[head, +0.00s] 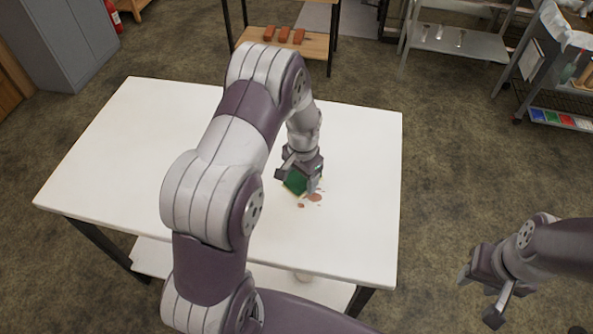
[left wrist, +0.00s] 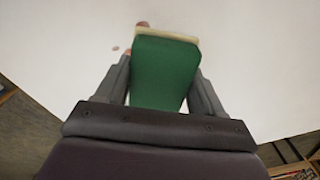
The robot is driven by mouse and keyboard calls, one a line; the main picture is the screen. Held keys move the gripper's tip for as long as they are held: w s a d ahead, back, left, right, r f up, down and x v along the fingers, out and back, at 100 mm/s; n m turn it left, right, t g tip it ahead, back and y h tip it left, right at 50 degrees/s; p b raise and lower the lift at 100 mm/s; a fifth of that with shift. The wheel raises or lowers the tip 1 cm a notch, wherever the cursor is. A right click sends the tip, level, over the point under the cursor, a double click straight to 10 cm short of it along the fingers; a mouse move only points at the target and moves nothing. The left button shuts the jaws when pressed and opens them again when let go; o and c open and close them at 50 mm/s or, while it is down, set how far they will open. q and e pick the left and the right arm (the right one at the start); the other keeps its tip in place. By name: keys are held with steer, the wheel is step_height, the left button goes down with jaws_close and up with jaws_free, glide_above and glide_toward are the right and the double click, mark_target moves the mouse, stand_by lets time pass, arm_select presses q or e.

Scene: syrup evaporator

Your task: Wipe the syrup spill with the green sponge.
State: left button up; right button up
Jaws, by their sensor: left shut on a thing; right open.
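The green sponge (head: 296,182) is held in my left gripper (head: 303,180) over the white table. In the left wrist view the sponge (left wrist: 163,75) fills the space between the two fingers, with a pale layer along its far edge. The syrup spill (head: 315,197) is a few reddish-brown spots on the table, just beside and below the gripper. In the left wrist view a small part of the spill (left wrist: 116,49) shows left of the sponge. I cannot tell whether the sponge touches the table. My right gripper (head: 480,296) is open and empty, off the table's right side.
The white table (head: 110,150) is otherwise bare on top, with a lower shelf (head: 150,257). A wooden shelf with brick-red blocks (head: 284,35) stands behind it. A metal shelf (head: 460,42) and a cart with coloured bins (head: 560,119) are at the back right.

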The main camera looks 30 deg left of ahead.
arm_select(q)
step_height(320, 180, up, 2)
steer(key=shift+a+p, duration=0.15)
steer(key=shift+p, duration=0.45)
steer(key=shift+r+p, duration=0.8)
steer(key=shift+r, duration=0.2)
steer(key=shift+f, duration=0.1)
